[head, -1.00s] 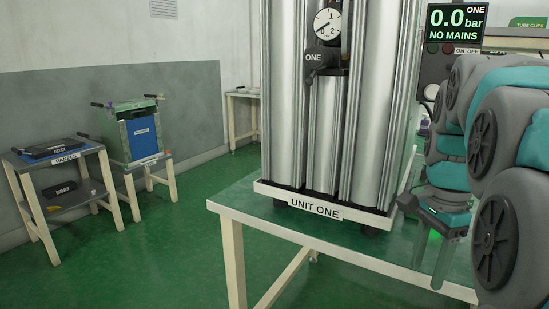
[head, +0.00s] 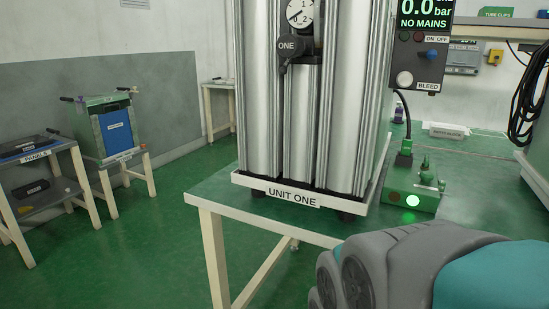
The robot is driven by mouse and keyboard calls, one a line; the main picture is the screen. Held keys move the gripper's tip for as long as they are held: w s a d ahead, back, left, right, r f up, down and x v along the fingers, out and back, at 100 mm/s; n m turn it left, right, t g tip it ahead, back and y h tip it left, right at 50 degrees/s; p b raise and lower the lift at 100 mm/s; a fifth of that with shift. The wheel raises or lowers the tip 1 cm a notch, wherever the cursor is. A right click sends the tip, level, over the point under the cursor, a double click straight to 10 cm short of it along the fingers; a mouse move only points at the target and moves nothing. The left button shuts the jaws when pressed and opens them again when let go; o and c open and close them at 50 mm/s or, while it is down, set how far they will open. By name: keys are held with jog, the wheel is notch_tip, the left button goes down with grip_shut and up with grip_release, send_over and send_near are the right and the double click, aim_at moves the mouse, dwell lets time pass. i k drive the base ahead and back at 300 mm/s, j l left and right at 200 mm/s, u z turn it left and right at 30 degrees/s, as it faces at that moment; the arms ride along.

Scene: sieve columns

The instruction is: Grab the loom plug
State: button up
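The green box has a lit green lamp and a green fitting on top. My gripper is outside the view. Only my grey and teal arm links show, low at the right, in front of the table and below the green box.
The steel columns (head: 346,90) stand on a white base on the green table (head: 216,196), left of the plug. A coiled black cable (head: 525,105) hangs at the far right. Open green floor (head: 120,255) lies left. The control box reads 0.0 bar, NO MAINS.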

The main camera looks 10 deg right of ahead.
aim_at(407, 142)
jog(key=k+z, duration=0.15)
jog(key=z, duration=1.15)
